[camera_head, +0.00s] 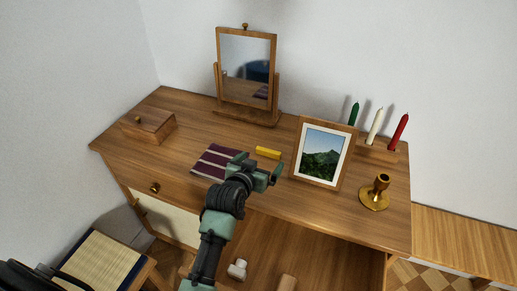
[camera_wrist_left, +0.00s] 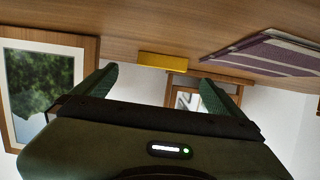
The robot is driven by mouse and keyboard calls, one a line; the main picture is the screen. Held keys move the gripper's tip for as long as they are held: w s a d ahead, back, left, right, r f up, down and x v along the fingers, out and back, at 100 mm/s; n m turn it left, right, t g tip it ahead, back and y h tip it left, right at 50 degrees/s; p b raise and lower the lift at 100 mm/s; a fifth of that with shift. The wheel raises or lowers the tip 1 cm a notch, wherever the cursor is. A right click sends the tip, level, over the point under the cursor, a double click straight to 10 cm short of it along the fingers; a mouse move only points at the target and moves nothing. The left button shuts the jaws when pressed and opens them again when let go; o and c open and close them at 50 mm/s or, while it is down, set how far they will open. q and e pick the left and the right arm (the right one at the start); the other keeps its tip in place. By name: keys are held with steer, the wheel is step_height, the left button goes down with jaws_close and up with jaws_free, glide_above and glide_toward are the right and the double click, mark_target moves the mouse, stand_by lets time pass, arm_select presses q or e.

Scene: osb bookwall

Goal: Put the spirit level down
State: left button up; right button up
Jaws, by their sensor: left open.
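The yellow spirit level (camera_head: 268,153) lies on the wooden desk, between the striped cloth and the picture frame. It also shows in the left wrist view (camera_wrist_left: 163,60), just beyond my fingers, and that view looks upside down. My left gripper (camera_head: 263,168) is open and empty, just in front of the spirit level over the desk's front part. In the left wrist view its two fingers (camera_wrist_left: 155,82) stand wide apart with nothing between them. I cannot tell the exact gap to the level. My right gripper is not in view.
On the desk (camera_head: 190,125) stand a mirror (camera_head: 246,70), a wooden box (camera_head: 148,126), a picture frame (camera_head: 321,155), a brass candlestick (camera_head: 375,193) and a holder with three candles (camera_head: 375,127). A striped cloth (camera_head: 216,160) lies left of the level. A chair (camera_head: 100,262) stands front left.

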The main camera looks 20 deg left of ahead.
mark_target(267, 152)
arm_select(q)
steer(key=shift+x, duration=1.25)
steer(key=shift+w+f, duration=0.1)
steer(key=shift+w, duration=0.25)
steer(key=x, duration=0.3)
steer(key=shift+w+a, duration=0.15)
steer(key=shift+w, duration=0.05)
steer(key=shift+w+f, duration=0.25)
steer(key=shift+w, duration=0.2)
steer(key=c, duration=1.5)
steer(key=shift+r, duration=0.5)
step_height(267, 152, up, 19)
steer(key=v, duration=0.6)
steer(key=d+v, duration=0.1)
steer(key=v, duration=0.5)
steer(key=r+v, duration=0.1)
steer(key=v, duration=0.6)
steer(key=shift+w+d+p, duration=0.2)
steer(key=shift+d+p, duration=0.05)
steer(key=shift+p, duration=0.05)
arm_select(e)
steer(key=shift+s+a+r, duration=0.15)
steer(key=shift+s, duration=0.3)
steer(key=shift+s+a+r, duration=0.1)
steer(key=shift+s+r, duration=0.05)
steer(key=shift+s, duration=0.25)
